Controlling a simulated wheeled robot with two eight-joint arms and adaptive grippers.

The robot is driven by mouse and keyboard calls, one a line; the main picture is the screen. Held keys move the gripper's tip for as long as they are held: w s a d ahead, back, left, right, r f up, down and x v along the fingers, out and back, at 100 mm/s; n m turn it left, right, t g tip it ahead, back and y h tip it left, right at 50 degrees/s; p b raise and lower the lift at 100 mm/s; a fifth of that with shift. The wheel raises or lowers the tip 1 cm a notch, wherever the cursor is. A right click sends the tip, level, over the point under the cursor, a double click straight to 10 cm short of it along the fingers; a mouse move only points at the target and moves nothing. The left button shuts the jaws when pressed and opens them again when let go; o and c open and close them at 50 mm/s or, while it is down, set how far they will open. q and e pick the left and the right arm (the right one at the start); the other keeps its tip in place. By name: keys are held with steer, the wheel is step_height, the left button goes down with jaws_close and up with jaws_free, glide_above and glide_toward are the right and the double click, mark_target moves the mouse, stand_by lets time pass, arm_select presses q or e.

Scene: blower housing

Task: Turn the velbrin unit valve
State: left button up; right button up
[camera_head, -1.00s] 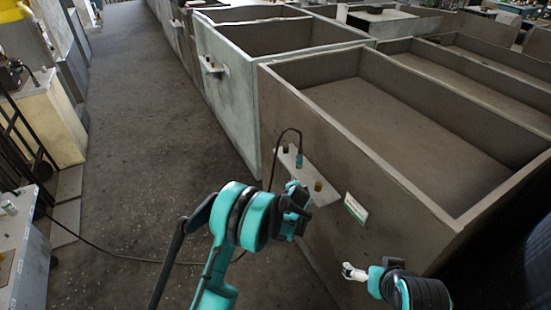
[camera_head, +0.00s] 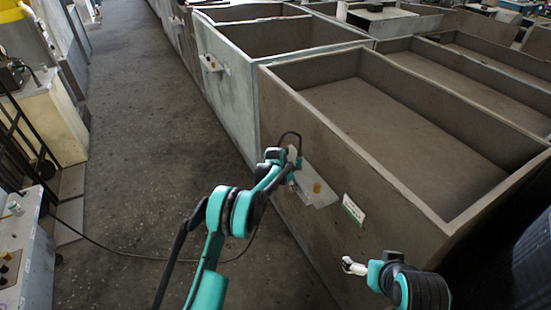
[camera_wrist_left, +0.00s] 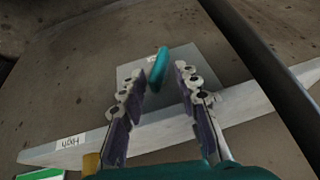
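A teal valve handle (camera_wrist_left: 158,68), a thin upright piece, stands on a grey plate with a small white label on the housing wall. My left gripper (camera_wrist_left: 157,77) is open, with its fingertips on either side of the handle. A gap shows at the left finger; whether the right finger touches cannot be told. In the head view my left gripper (camera_head: 287,156) is at the wall shelf and hides the handle. My right gripper (camera_head: 352,266) hangs in front of the wall at lower right; its fingers are too small to judge.
A pale shelf (camera_head: 308,181) juts from the wall of the brown open-topped bin (camera_head: 375,160), with a brass knob (camera_head: 317,187) on it. A green-white sign (camera_head: 353,209) is to its right. The floor aisle (camera_head: 150,120) at left is mostly clear.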

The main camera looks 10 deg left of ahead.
arm_select(q)
steer(key=s+a+r+n, duration=0.1)
steer(key=s+r, duration=0.2)
steer(key=r, duration=0.4)
steer(key=s+a+r+n+p, duration=0.1)
steer(key=s+r, duration=0.3)
steer(key=r, duration=0.4)
steer(key=s+a+r+n+t, duration=0.1)
steer(key=s+a+r, duration=0.2)
steer(key=r, duration=0.5)
steer(key=shift+s+a+r+n+y+p, duration=0.15)
steer(key=shift+s+n+y+p, duration=0.2)
steer(key=shift+s, duration=0.3)
steer(key=w+d+f+m+b, duration=0.1)
steer(key=w+f, duration=0.3)
steer(key=f, duration=0.5)
steer(key=w+d+f+m+t+y+b, duration=0.1)
steer(key=w+d+f+m+b, duration=0.1)
steer(key=f, duration=0.7)
steer(key=w+d+f+m+t+b, duration=0.1)
steer(key=w+d+f+b, duration=0.2)
steer(key=w+f, duration=0.3)
steer(key=shift+w+f+m, duration=0.15)
steer(key=shift+f, duration=0.65)
steer(key=shift+w+f+m, duration=0.1)
steer(key=shift+f, duration=0.7)
jaws_close()
